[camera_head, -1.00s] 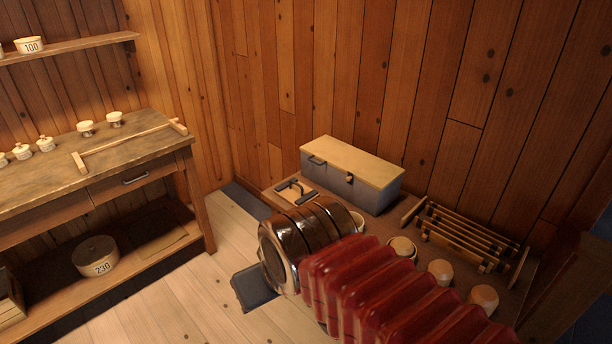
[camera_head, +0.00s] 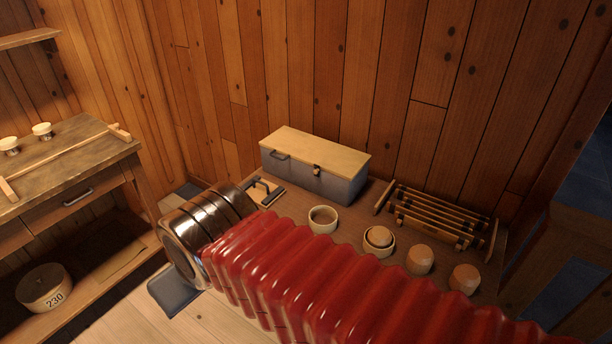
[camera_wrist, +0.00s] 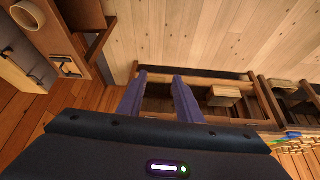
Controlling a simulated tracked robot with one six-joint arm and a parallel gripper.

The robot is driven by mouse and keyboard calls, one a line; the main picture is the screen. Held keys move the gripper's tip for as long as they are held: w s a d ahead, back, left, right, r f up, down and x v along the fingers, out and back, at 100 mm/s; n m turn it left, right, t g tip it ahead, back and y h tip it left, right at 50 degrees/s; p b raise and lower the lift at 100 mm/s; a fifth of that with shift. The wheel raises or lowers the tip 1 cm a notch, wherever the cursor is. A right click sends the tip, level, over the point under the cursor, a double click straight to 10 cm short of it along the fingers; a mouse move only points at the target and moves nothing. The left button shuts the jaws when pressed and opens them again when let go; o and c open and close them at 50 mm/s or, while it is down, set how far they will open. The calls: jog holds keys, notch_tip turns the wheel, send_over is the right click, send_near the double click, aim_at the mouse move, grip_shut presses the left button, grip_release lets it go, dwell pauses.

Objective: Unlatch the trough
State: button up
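The trough appears to be the grey-blue box (camera_head: 340,188) with a pale wooden lid (camera_head: 318,150), closed, at the back of the low wooden bench in the head view. A small dark latch (camera_head: 317,170) sits on its front, just under the lid edge; a handle is to its left. Part of what looks like the same box (camera_wrist: 18,72) shows at the left edge of the wrist view. My gripper (camera_wrist: 160,76) shows two purple fingers apart with nothing between them, well away from the box. In the head view my gripper's fingers are not visible.
A pale cup (camera_head: 322,220), several other round pots and a slatted wooden rack (camera_head: 440,215) stand on the bench. A flat board with a dark handle (camera_head: 263,192) lies left of the box. A workbench (camera_head: 75,165) stands at left, with floor between.

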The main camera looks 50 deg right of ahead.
jog(key=w+d+f+n+g+h, duration=0.3)
jog(key=d+h, duration=0.1)
jog(key=d, duration=0.7)
jog(key=w+d+f+n+g+h, duration=0.3)
jog(key=d+n+h, duration=0.1)
jog(key=d, duration=0.7)
jog(key=w+d+f+n+g+h, duration=0.2)
jog(key=w+d+n+g+h, duration=0.15)
jog(key=d, duration=0.65)
jog(key=n+t+h, duration=0.6)
jog(key=n+h, duration=0.1)
jog(key=n, duration=0.5)
send_near(315, 173)
jog(key=a, duration=0.6)
jog(key=shift+r, duration=0.25)
jog(key=shift+g+y, duration=0.25)
jog(key=d, duration=0.9)
jog(key=w+d, duration=0.1)
jog(key=d, duration=0.3)
jog(key=shift+d, duration=0.3)
